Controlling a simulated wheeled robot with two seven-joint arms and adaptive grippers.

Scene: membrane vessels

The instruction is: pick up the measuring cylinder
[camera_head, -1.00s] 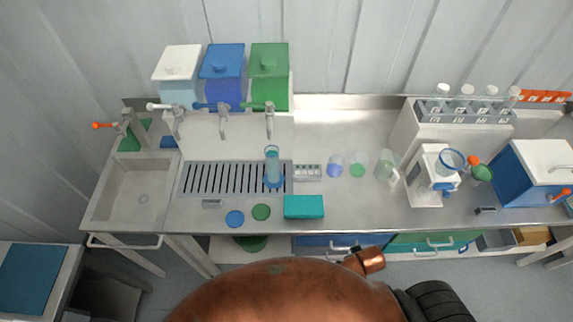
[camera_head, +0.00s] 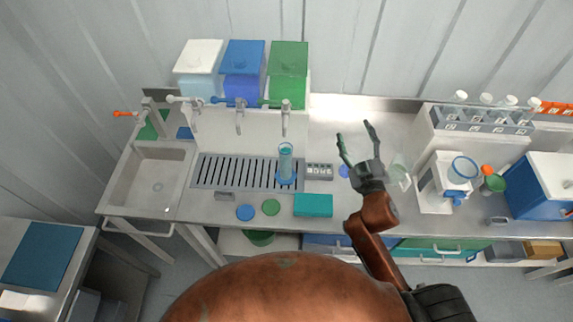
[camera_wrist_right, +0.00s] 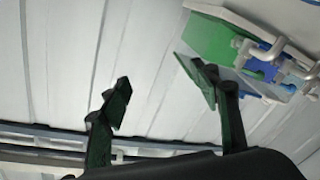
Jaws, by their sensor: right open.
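The measuring cylinder (camera_head: 286,160) is a clear, narrow upright vessel with blue liquid and a blue base. It stands at the right end of the slotted drain grate (camera_head: 238,173). My right gripper (camera_head: 356,143) is open and empty, raised over the counter to the right of the cylinder, fingers pointing up toward the back wall. In the right wrist view its two dark green fingers (camera_wrist_right: 165,95) are spread with nothing between them. The cylinder does not show in that view. My left gripper is not in view.
White, blue and green (camera_head: 288,72) tanks with taps stand behind the grate. A teal box (camera_head: 313,205) and two round discs lie in front. A clear jug (camera_head: 399,174) and a white device (camera_head: 440,186) stand to the right. The sink (camera_head: 153,183) is at left.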

